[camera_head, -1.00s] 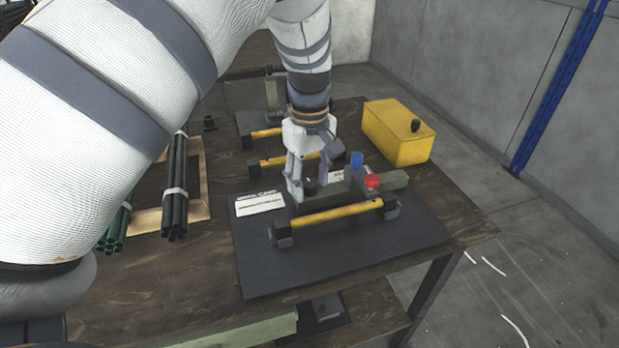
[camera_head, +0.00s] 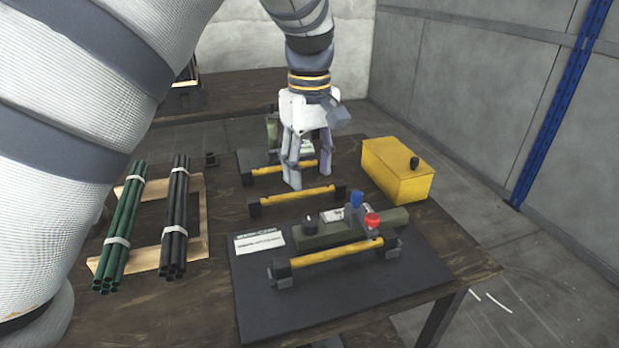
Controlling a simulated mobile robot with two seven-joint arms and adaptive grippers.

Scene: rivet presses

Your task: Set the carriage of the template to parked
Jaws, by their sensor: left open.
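The nearest press fixture lies on a dark mat (camera_head: 410,285) and has an olive-green rail (camera_head: 335,231) with a yellow bar (camera_head: 338,252) in front. A small block on the rail's right half carries a blue knob (camera_head: 356,200) and a red knob (camera_head: 372,220). I cannot tell which part is the carriage. My left gripper (camera_head: 309,182) is open and empty, pointing down. In the picture it is above and behind the rail, apart from it. My right gripper is not in view.
A white label card (camera_head: 259,243) lies at the mat's left. More yellow bars (camera_head: 297,200) stand behind. A yellow box (camera_head: 397,170) with a black knob is at the back right. Green tubes (camera_head: 121,235) and black tubes (camera_head: 175,220) lie on a wooden frame at left.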

